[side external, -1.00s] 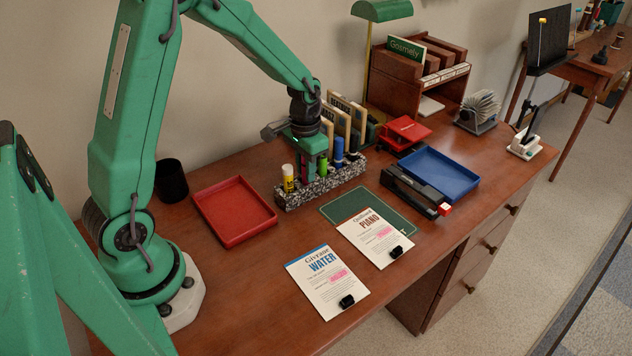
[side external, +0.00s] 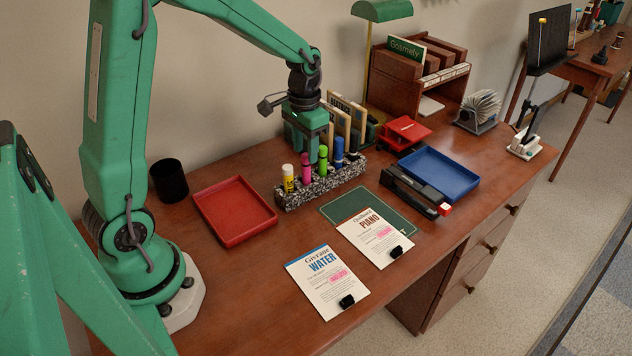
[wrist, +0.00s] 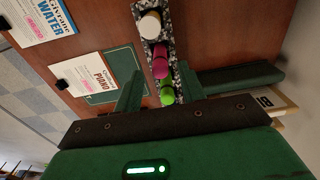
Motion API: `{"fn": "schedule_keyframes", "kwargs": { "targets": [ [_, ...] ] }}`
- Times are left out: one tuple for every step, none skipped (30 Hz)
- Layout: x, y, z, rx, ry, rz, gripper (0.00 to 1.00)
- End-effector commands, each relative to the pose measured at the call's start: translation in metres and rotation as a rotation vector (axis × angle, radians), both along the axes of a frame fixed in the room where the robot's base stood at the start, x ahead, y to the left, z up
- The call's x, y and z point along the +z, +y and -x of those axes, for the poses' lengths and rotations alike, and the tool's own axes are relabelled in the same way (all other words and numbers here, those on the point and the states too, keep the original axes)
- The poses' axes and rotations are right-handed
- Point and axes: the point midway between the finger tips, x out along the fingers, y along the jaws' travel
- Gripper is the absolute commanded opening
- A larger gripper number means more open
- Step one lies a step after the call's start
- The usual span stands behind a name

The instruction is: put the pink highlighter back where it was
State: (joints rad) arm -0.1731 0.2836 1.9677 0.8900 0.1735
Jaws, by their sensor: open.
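The pink highlighter (side external: 305,168) stands upright in the speckled stone holder (side external: 320,187), between a yellow highlighter with a white top (side external: 288,178) and a green one (side external: 322,161). A blue one (side external: 338,152) stands at the right. My gripper (side external: 314,156) is open and empty above the holder. In the wrist view, the pink highlighter (wrist: 160,66) sits just beyond my fingertips (wrist: 161,88). The green one (wrist: 167,93) shows between the two fingers. The pink one's lower end is hidden in the holder.
A red tray (side external: 235,210) lies left of the holder and a blue tray (side external: 440,172) right. A black stapler-like device (side external: 412,190) lies beside the blue tray. Books (side external: 345,118) stand close behind my gripper. Two paper cards (side external: 327,281) lie in front.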

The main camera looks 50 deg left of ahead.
Motion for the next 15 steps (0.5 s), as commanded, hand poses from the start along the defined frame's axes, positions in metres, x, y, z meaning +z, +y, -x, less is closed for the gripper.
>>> {"fn": "schedule_keyframes", "kwargs": {
  "targets": [
    [0.01,0.0,-0.001,0.0,-0.005,-0.001,0.4],
    [0.015,0.0,-0.001,0.0,-0.005,-0.001,0.4],
    [0.022,0.0,-0.001,0.0,-0.005,-0.001,0.4],
    [0.026,0.0,-0.001,0.0,-0.003,-0.001,0.4],
    [0.031,0.0,-0.001,0.0,-0.004,-0.001,0.4],
    [0.036,0.0,-0.001,0.0,-0.004,-0.001,0.4],
    [0.04,0.0,0.0,0.0,-0.004,-0.001,0.4],
    [0.044,0.0,0.0,0.0,-0.003,-0.001,0.4],
    [0.048,0.0,0.0,0.0,-0.002,0.0,0.4],
    [0.051,0.0,0.0,0.0,-0.002,0.0,0.4],
    [0.053,0.0,0.0,0.0,-0.002,0.0,0.4],
    [0.056,0.0,0.0,0.0,-0.002,0.0,0.4],
    [0.058,0.0,0.0,0.0,-0.001,0.0,0.4],
    [0.059,0.0,0.0,0.0,-0.001,0.0,0.4],
    [0.061,0.0,0.0,0.0,-0.001,0.0,0.4]
  ]
}}
